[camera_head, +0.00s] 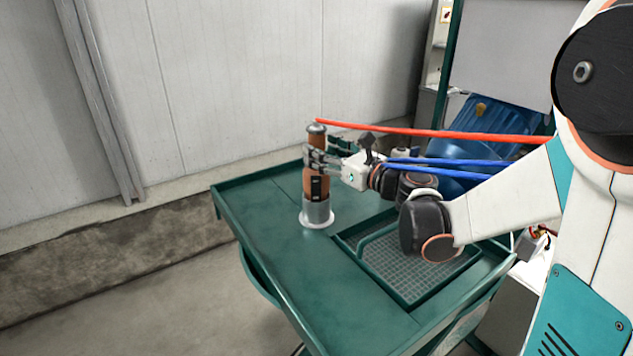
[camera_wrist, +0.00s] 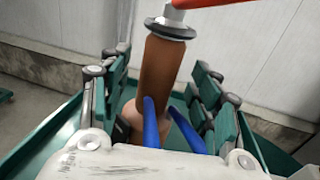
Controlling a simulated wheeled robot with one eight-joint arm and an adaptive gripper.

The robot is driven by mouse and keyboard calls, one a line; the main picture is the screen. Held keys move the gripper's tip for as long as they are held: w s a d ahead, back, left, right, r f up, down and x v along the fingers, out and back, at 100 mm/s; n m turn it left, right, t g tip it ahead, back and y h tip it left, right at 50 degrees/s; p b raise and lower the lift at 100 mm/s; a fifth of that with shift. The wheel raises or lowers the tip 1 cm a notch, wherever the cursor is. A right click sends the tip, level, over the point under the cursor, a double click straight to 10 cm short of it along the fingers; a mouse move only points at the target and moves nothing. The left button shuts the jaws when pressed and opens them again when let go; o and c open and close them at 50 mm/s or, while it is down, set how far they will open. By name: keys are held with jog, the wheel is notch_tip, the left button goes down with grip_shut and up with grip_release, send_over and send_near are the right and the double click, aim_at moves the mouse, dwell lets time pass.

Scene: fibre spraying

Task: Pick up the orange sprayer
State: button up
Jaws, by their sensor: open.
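The orange sprayer (camera_head: 317,187) stands upright on the green table, with an orange-brown body, a grey metal cap and a silver lower part on a white round base. In the wrist view the sprayer (camera_wrist: 160,72) rises between the fingers of my gripper (camera_wrist: 160,95). In the head view my gripper (camera_head: 322,160) reaches it from the right, around its upper body. The fingers are open on either side of it. Its lower part is hidden in the wrist view. A red hose (camera_head: 430,131) runs from its top to the right.
The green table (camera_head: 270,225) has a raised rim and a recessed grid tray (camera_head: 415,270) beside the sprayer. Two blue hoses (camera_head: 445,168) cross near my wrist. A blue drum (camera_head: 500,125) stands behind. The table's left part is clear. A pale wall (camera_head: 230,80) is at the back.

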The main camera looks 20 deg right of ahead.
jog(key=x, duration=0.3)
jog(key=shift+f+b, duration=0.1)
jog(key=shift+b, duration=0.2)
jog(key=shift+s, duration=0.1)
grip_shut()
jog(key=shift+r, duration=0.2)
